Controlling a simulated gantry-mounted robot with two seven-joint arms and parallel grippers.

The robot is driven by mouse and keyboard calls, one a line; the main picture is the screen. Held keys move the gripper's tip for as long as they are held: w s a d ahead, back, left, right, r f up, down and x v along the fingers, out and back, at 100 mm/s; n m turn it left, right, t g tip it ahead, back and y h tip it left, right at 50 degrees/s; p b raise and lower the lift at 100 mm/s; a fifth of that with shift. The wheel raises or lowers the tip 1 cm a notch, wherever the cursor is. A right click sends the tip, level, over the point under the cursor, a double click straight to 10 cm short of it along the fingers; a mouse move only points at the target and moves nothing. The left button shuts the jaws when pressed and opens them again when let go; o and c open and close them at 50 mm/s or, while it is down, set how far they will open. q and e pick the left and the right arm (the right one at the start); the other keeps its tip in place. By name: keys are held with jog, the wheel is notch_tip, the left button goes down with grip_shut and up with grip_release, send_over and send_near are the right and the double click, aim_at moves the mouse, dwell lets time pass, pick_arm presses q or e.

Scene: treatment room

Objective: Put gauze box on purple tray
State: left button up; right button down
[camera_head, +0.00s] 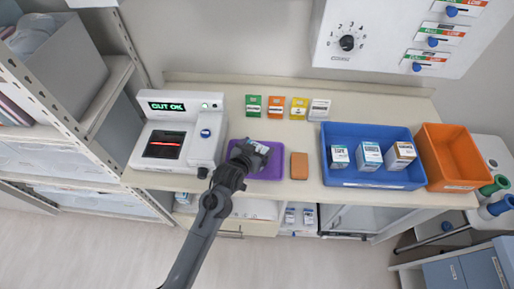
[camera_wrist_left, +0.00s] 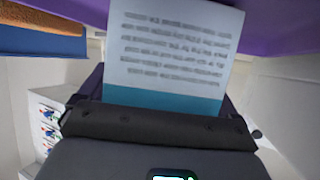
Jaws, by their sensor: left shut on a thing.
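The purple tray (camera_head: 268,169) lies on the counter, between the white scanner device and an orange-brown block. My left gripper (camera_head: 246,153) is over the tray's left part and is shut on a small box (camera_head: 258,147), taken as the gauze box. In the left wrist view the box (camera_wrist_left: 170,50) is white with lines of print and a teal band, held between the dark fingers. The purple tray (camera_wrist_left: 285,28) shows behind it there. Whether the box touches the tray cannot be told. My right gripper is not in view.
A blue bin (camera_head: 376,184) holds several small boxes, with an orange bin (camera_head: 448,158) to its right. The orange-brown block (camera_head: 299,166) lies right of the tray. The scanner device (camera_head: 180,140) stands left, showing "CUT OK". Coloured cards (camera_head: 276,108) line the back.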

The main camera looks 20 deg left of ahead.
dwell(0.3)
pick_arm(q)
jog(key=o, duration=0.8)
jog(key=shift+f, duration=0.15)
jog(key=shift+o, duration=0.2)
jog(key=shift+s+a+r, duration=0.1)
jog(key=shift+s+r, duration=0.3)
jog(key=p+v, duration=0.1)
jog(key=v, duration=1)
jog(key=s+a+f+g, duration=0.2)
jog(key=s+f+g, duration=0.1)
jog(key=s, duration=0.8)
jog(key=s+a+f+g+y, duration=0.1)
jog(key=s+f+g, duration=0.3)
jog(key=s, duration=0.8)
jog(key=shift+s+a+g+y, duration=0.3)
jog(key=shift+a+g, duration=0.05)
jog(key=shift+g, duration=0.65)
